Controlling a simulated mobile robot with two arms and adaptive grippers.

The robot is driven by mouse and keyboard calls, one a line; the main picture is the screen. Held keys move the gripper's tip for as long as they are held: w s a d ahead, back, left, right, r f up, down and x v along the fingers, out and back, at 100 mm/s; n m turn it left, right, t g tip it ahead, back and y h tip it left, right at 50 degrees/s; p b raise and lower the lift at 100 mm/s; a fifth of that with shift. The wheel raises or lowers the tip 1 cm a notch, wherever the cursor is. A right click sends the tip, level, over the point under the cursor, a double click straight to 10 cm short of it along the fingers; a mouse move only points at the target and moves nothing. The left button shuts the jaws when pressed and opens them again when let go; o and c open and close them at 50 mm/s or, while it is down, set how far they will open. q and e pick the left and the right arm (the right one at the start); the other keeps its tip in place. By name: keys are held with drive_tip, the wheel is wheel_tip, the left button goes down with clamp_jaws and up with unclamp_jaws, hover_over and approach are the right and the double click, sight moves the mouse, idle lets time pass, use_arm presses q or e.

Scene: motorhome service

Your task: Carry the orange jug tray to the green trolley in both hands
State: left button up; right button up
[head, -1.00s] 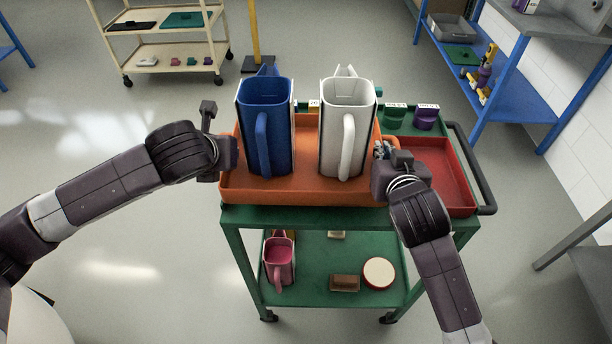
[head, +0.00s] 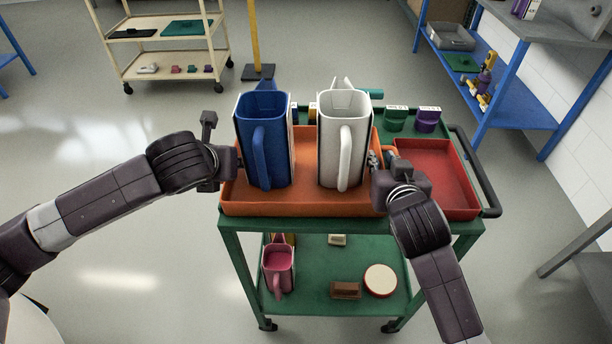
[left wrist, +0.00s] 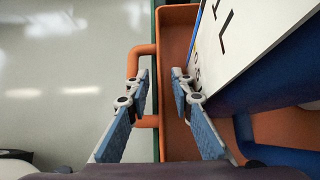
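The orange tray (head: 300,204) rests on the top of the green trolley (head: 240,232), on its left part. A blue jug (head: 263,130) and a white jug (head: 342,130) stand upright in it. My left gripper (head: 232,164) is at the tray's left end. In the left wrist view my left gripper (left wrist: 163,85) is open, its fingers apart on either side of the tray's end wall, with the orange handle (left wrist: 146,49) by the left finger. My right gripper (head: 376,160) is at the tray's right-end handle; its grip is not clear.
A red tray (head: 440,168) sits right of the orange tray, with a green and a purple cup (head: 428,120) behind. The lower shelf holds a pink jug (head: 278,266), a brown block and a round tin. A cream cart (head: 165,55) and blue bench stand behind.

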use_arm(q)
drive_tip(key=v, duration=0.7)
drive_tip(key=shift+s+r, duration=0.35)
use_arm(e)
drive_tip(key=shift+s, duration=0.15)
drive_tip(key=shift+s+r, duration=0.15)
drive_tip(key=shift+s, duration=0.2)
drive_tip(key=v, duration=0.6)
drive_tip(key=shift+s+r, duration=0.2)
